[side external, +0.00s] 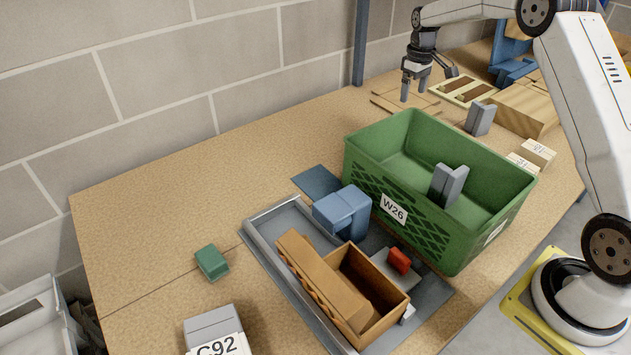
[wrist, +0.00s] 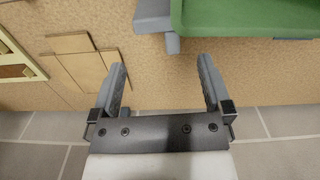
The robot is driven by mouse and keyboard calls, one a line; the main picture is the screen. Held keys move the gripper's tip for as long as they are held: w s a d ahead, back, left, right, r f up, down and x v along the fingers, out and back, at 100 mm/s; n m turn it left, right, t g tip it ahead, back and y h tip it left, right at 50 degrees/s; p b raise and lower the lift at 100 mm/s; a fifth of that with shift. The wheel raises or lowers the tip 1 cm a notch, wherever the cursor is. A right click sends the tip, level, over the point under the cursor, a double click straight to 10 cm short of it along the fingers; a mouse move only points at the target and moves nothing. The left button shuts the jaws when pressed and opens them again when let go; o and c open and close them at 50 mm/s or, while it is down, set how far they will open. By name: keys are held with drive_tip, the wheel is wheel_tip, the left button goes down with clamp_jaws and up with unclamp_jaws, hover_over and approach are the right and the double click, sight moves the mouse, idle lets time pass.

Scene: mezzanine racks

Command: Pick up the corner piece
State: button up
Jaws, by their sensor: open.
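Two grey angled pieces look like corner pieces. One grey corner piece (side external: 480,118) stands on the table just beyond the far end of the green crate. A similar grey angled piece (side external: 447,186) stands inside the green crate (side external: 440,235). In the wrist view, a grey piece (wrist: 153,16) shows at the top edge beside the green crate (wrist: 240,18), partly cut off. My gripper (side external: 415,88) is open and empty above the far side of the table, to the left of the standing corner piece. In the wrist view my gripper (wrist: 163,75) has nothing between its fingers.
Flat brown boards (side external: 382,102) lie below my gripper. A wooden block (side external: 525,108) stands right of the corner piece. The left table is mostly clear.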

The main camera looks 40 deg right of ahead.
sight(410, 115)
drive_tip(key=shift+f, duration=1.3)
drive_tip(key=shift+d+f, duration=0.15)
drive_tip(key=shift+f, duration=2.45)
clamp_jaws()
drive_tip(key=shift+r, duration=0.1)
wheel_tip(410, 115, up, 10)
